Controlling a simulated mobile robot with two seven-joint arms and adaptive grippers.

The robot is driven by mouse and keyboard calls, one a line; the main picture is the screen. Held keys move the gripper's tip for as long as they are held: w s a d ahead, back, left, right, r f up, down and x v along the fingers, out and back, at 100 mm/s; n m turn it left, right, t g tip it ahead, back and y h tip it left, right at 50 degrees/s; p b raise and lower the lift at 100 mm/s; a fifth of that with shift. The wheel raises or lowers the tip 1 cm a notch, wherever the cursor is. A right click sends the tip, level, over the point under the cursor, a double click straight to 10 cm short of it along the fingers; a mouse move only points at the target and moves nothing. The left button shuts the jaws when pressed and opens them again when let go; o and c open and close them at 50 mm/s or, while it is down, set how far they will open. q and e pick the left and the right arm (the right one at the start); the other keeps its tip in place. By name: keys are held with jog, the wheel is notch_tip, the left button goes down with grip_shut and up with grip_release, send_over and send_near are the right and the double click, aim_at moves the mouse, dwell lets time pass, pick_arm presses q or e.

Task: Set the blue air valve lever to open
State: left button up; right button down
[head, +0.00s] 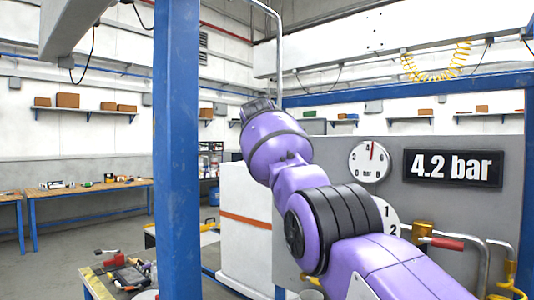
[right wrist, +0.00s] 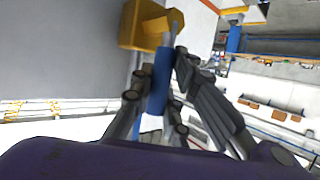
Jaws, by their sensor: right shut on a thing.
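The blue lever (right wrist: 159,88) shows in the right wrist view, joined by a metal stem to a yellow valve body (right wrist: 142,24). My right gripper (right wrist: 164,66) has its dark fingers on both sides of the blue sleeve and is shut on it. In the head view my purple right arm crosses the middle, and neither the blue lever nor the right gripper's fingers can be made out there. The round gauge (head: 368,161) has its red needle near 4, and the display (head: 452,168) reads 4.2 bar. My left gripper is not in view.
A red-handled lever (head: 447,243) on a yellow valve (head: 422,231) sits on the grey panel (head: 400,136), right of my arm. A blue post (head: 177,150) stands to the left. A cluttered bench (head: 97,283) lies at lower left. Open floor shows between the benches.

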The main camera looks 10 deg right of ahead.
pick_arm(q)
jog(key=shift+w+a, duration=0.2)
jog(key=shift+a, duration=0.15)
pick_arm(e)
jog(key=shift+f+g, duration=0.2)
jog(key=shift+g, duration=0.1)
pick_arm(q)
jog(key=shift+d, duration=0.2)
pick_arm(e)
jog(key=c, duration=1.7)
grip_release()
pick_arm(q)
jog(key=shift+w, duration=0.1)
pick_arm(e)
jog(key=shift+o, duration=0.2)
jog(key=shift+w+r, duration=0.1)
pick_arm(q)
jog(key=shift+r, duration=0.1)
